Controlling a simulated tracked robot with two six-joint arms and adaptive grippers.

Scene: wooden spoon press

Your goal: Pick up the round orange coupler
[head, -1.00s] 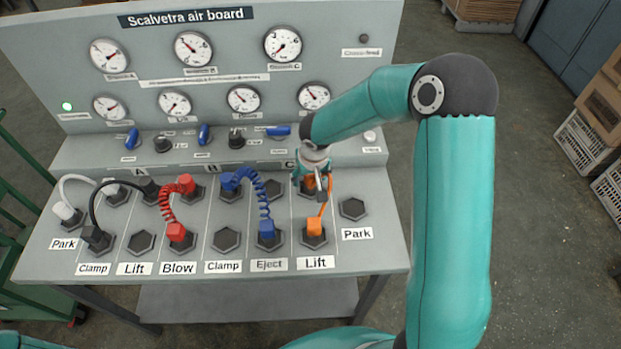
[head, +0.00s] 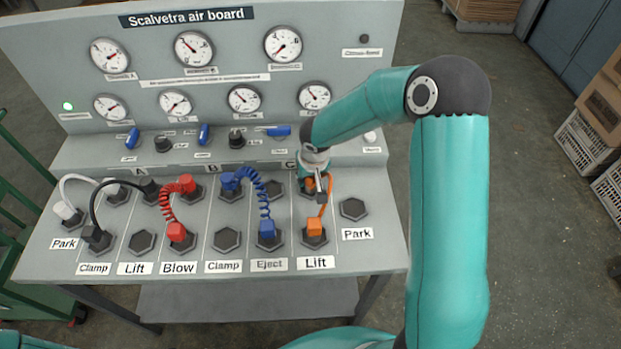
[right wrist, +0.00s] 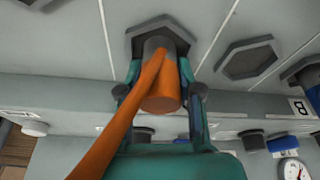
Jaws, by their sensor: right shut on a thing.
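The round orange coupler (right wrist: 165,98) is in the right wrist view, with its grey collar at a dark hexagonal socket (right wrist: 142,45). Its orange hose (right wrist: 112,130) runs across the front of it. My right gripper (right wrist: 160,88) has one finger on each side and is shut on it. In the head view, my right gripper (head: 314,181) is at the back-row socket under C and mostly hides the round coupler. The hose leads to a square-looking orange coupler (head: 315,227) in the front Lift socket. My left gripper is not in view.
A coiled blue hose (head: 262,195) stands close left, with its front coupler at Eject. A red hose (head: 167,210), a black hose (head: 112,188) and a white hose (head: 74,180) are further left. An empty Park socket (head: 353,208) is at right. Gauges (head: 283,44) line the upright panel.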

